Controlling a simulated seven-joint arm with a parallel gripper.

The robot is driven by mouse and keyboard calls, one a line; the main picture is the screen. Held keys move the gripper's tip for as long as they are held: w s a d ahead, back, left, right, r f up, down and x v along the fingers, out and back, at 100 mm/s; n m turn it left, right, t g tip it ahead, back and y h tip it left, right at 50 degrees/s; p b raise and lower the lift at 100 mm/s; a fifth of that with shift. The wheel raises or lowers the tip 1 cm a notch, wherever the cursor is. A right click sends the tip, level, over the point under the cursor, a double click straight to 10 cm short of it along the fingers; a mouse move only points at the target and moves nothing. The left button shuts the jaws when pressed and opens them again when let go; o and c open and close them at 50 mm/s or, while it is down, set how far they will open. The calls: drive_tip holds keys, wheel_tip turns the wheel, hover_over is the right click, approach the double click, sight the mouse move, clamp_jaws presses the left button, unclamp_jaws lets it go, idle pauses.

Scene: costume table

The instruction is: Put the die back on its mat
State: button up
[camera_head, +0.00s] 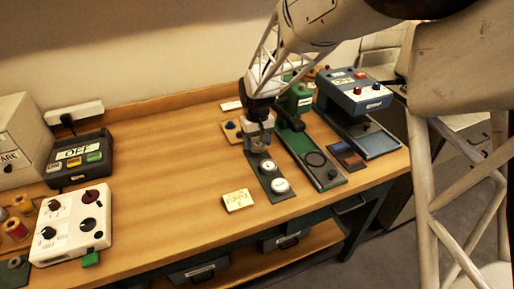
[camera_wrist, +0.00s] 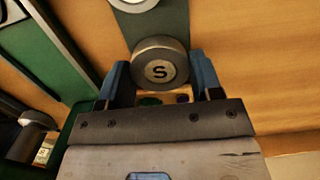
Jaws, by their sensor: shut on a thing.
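My gripper (camera_head: 259,141) is over the far end of a dark grey-green mat strip (camera_head: 292,196). In the wrist view its two blue fingers (camera_wrist: 160,80) are shut on a round metal die (camera_wrist: 160,66) marked "S". The die overlaps the end of the mat (camera_wrist: 168,27) in that view; I cannot tell whether it touches the mat. Two more round metal dies, one nearer my gripper (camera_head: 267,166) and one nearer the table front (camera_head: 280,186), sit on the mat in the head view. One shows partly at the wrist view's top edge (camera_wrist: 135,4).
A blue-grey machine (camera_head: 354,91) is farther right. A wooden holder (camera_head: 230,131) is behind. The middle-left table is clear.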

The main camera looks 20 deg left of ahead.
sight(257, 142)
drive_tip(key=shift+w+a+f, duration=0.1)
drive_tip(key=shift+w+a, duration=0.15)
drive_tip(key=shift+w, duration=0.1)
drive_tip(key=shift+f, duration=1.7)
drive_tip(key=shift+f, duration=0.1)
drive_tip(key=o, duration=1.1)
drive_tip(key=r, duration=1.2)
drive_tip(key=shift+w+a+r, duration=0.1)
drive_tip(key=shift+w+a, duration=0.15)
drive_tip(key=shift+w, duration=0.1)
